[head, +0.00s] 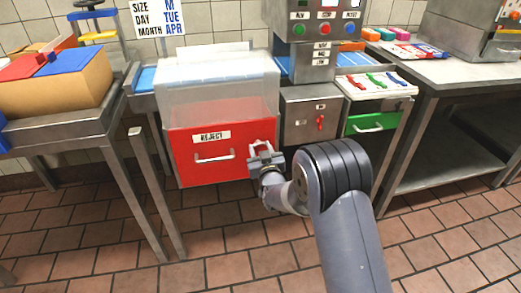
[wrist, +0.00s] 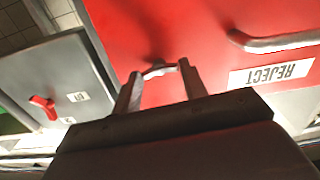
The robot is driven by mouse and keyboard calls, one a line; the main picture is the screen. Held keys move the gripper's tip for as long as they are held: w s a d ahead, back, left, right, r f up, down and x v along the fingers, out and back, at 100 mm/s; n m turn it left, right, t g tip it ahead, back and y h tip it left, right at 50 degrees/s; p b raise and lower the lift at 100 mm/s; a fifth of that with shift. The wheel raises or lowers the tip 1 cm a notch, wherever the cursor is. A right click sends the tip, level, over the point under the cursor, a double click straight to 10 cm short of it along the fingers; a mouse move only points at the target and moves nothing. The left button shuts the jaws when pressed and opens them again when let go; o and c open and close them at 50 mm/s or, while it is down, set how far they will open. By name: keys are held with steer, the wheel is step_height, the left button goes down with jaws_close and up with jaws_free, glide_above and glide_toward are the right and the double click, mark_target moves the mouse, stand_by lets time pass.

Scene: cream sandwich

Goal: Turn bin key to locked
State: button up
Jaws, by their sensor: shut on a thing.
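The red reject bin (head: 222,172) has a white REJECT label (head: 211,137) and a pale handle (head: 214,158). My gripper (head: 262,149) is at the upper right of its front. In the wrist view my gripper (wrist: 160,75) is shut on a small pale piece (wrist: 158,71) at the red face, which looks like the bin key. The fingers hide most of the key, so I cannot tell its turn angle.
A grey box (head: 297,130) with a red switch (head: 320,123) stands just right of the bin. Farther right is a green drawer (head: 371,123). A clear cover (head: 222,95) sits above the bin. The tiled floor in front is clear.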

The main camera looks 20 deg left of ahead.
steer(key=shift+c, duration=1.2)
steer(key=shift+f+b, duration=0.1)
steer(key=shift+b, duration=0.2)
steer(key=shift+f+n+b, duration=0.1)
steer(key=shift+n+b, duration=0.8)
steer(key=shift+b, duration=0.1)
steer(key=n+b, duration=0.2)
steer(key=shift+n+b, duration=0.3)
steer(key=shift+b, duration=0.05)
steer(key=n+b, duration=0.2)
steer(key=n, duration=0.1)
steer(key=shift+n+b, duration=0.4)
steer(key=n+b, duration=0.3)
steer(key=n, duration=0.5)
steer(key=shift+n, duration=0.3)
steer(key=shift+r+n, duration=0.2)
steer(key=shift+n, duration=0.1)
